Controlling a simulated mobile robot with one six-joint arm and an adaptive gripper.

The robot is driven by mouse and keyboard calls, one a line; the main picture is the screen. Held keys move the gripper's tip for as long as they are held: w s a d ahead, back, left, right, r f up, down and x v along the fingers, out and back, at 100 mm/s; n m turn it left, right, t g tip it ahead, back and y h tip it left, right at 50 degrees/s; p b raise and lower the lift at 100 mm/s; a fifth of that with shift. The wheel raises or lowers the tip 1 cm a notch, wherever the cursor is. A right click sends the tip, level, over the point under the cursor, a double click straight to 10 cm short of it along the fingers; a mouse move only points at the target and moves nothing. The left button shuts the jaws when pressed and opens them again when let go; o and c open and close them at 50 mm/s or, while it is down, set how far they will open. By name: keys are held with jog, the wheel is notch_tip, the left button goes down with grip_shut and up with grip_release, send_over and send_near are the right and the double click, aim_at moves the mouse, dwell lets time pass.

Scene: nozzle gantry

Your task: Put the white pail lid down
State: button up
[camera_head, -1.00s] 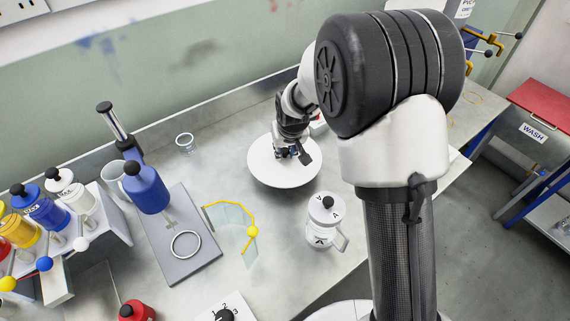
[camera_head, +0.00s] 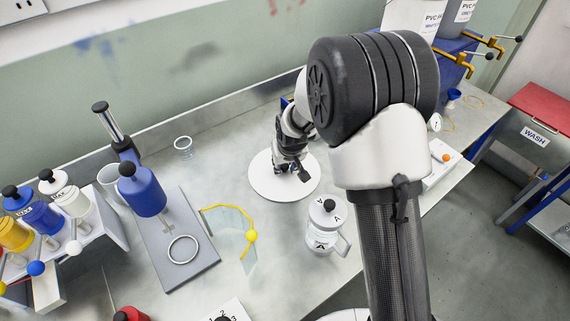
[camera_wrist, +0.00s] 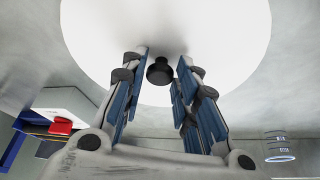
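The white pail lid (camera_head: 264,182) is a wide flat disc with a black knob (camera_wrist: 160,71). In the head view it lies flat at the bench surface, behind the lidded white jug; I see no clear gap under it. My gripper (camera_head: 292,172) is above the lid's middle, pointing down. In the wrist view my gripper (camera_wrist: 162,60) has its two fingers spread on either side of the knob, with a visible gap on each side. The lid (camera_wrist: 215,30) fills the upper part of that view, and its underside is hidden.
The jug (camera_head: 323,240) stands close in front of the lid. A yellow-edged clear guard (camera_head: 232,213) and a stand with a blue bottle (camera_head: 142,190) are to the left. A small glass ring (camera_head: 183,144) is at the back. Bare bench (camera_head: 225,165) lies left of the lid.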

jog(key=shift+o, duration=1.4)
jog(key=shift+r, duration=0.1)
jog(key=shift+r, duration=0.3)
jog(key=s+d+f+p+v, duration=0.1)
jog(key=d+p+v, duration=0.1)
jog(key=v, duration=0.9)
jog(key=s+d+p+v, duration=0.1)
jog(key=p+v, duration=0.1)
jog(key=v, duration=0.9)
jog(key=s+d+r, duration=0.2)
jog(key=s, duration=0.6)
jog(key=s+d+r+m, duration=0.1)
jog(key=s+d+r, duration=0.2)
jog(key=s, duration=0.5)
jog(key=s+d+r+m, duration=0.1)
jog(key=s+d+r, duration=0.1)
jog(key=s, duration=0.6)
jog(key=shift+d+r+h, duration=0.2)
jog(key=shift+h, duration=0.2)
